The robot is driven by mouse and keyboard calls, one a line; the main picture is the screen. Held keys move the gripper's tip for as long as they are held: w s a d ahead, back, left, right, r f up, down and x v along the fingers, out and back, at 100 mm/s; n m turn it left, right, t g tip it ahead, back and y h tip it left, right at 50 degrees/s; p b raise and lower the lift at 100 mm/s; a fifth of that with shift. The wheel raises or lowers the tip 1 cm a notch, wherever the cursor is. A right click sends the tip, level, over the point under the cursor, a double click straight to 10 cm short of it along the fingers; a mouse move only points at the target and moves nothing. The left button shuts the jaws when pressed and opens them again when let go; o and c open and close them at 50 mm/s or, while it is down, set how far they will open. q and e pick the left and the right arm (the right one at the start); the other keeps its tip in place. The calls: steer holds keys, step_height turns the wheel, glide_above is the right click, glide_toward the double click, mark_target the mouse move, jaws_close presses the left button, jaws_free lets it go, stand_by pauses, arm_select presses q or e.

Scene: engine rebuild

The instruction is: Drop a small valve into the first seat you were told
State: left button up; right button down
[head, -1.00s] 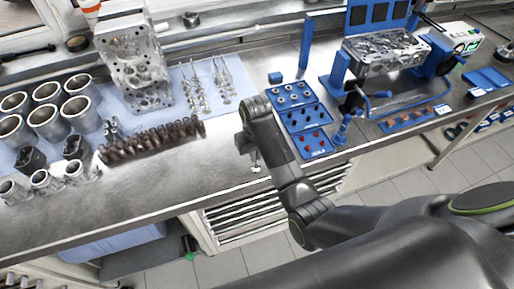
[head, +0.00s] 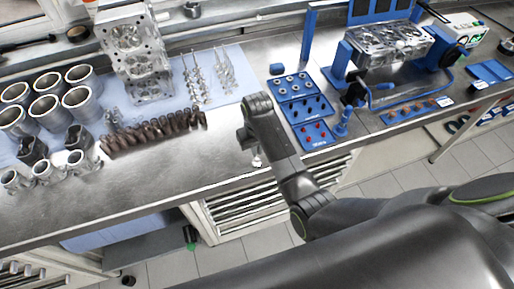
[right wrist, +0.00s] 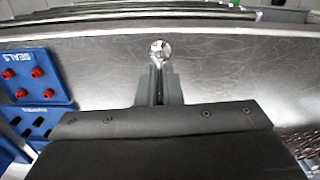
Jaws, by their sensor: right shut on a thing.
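My right gripper (head: 254,152) is above the bench near its front edge, left of the blue trays. It is shut on a small valve (right wrist: 160,48). In the right wrist view the round, shiny valve head sticks out past the fingers (right wrist: 158,92), and the stem lies between them. A metal cylinder head (head: 388,44) sits in a blue stand at the back right; its seats are too small to tell apart. Several other valves (head: 208,78) lie on the light blue mat. My left gripper is not in view.
Blue parts trays (head: 319,143) stand right of the gripper; the seals tray (right wrist: 36,76) holds red pieces. Dark springs (head: 150,135), metal cylinders (head: 80,104) and another engine block part (head: 133,45) fill the left. Bare bench (head: 190,165) lies between.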

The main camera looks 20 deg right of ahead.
steer(key=shift+f, duration=0.6)
stand_by(0.5)
steer(key=c, duration=1.5)
jaws_free()
